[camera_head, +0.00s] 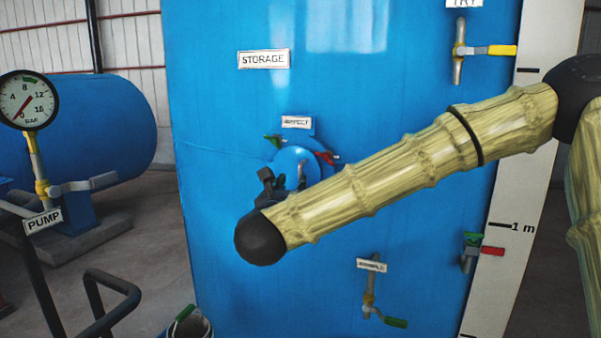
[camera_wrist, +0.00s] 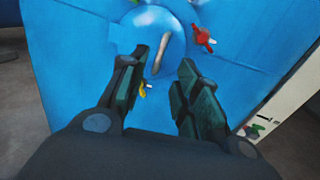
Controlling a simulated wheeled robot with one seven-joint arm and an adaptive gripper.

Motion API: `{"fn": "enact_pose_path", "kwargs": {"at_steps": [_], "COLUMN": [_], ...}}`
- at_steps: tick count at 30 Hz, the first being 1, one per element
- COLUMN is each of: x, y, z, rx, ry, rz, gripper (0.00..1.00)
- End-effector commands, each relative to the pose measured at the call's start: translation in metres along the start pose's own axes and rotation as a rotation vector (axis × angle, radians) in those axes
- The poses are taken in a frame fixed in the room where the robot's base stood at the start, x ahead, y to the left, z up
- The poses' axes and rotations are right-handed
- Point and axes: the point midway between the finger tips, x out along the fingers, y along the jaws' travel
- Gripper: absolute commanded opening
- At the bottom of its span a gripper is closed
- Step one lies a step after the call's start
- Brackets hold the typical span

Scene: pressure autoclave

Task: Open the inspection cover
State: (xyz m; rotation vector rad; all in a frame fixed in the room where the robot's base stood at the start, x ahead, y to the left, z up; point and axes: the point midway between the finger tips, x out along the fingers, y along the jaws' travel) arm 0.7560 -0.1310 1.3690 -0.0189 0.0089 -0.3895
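The round blue inspection cover (camera_head: 290,163) sits on the blue tank under a small label (camera_head: 296,122) that seems to read INSPECT. A grey bar handle (camera_head: 302,172) stands on its face. In the wrist view the cover (camera_wrist: 172,30) and its handle (camera_wrist: 161,52) lie beyond my fingers. My gripper (camera_head: 268,184) is at the cover's lower left in the head view, partly behind my arm. In the wrist view my gripper (camera_wrist: 164,60) is open, with the handle appearing between the fingertips. Contact cannot be told. The cover looks shut.
A red knob (camera_wrist: 203,37) sits at the cover's right edge; it also shows in the head view (camera_head: 327,157). A green knob (camera_head: 272,141) is at its upper left. A valve with a green handle (camera_head: 395,322) is below. A pump gauge (camera_head: 27,101) stands left.

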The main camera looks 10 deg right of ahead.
Motion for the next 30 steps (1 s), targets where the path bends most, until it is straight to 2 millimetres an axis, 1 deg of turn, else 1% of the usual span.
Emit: {"fn": "enact_pose_path", "kwargs": {"at_steps": [1,4,8,15,21,27,30], "x": [0.001,0.006,0.020,0.059,0.088,0.104,0.107], "y": [-0.001,-0.002,-0.002,-0.002,-0.002,-0.002,-0.002], "z": [0.005,0.009,0.011,0.011,0.010,0.009,0.007], "rx": [0.018,0.030,0.028,0.026,0.024,0.025,0.025], "ry": [-0.003,-0.005,-0.005,-0.005,-0.005,-0.005,-0.005], "rz": [-0.006,-0.010,-0.011,-0.010,-0.008,-0.008,-0.007], "gripper": [0.32,0.32,0.32,0.32,0.32,0.32,0.32]}}
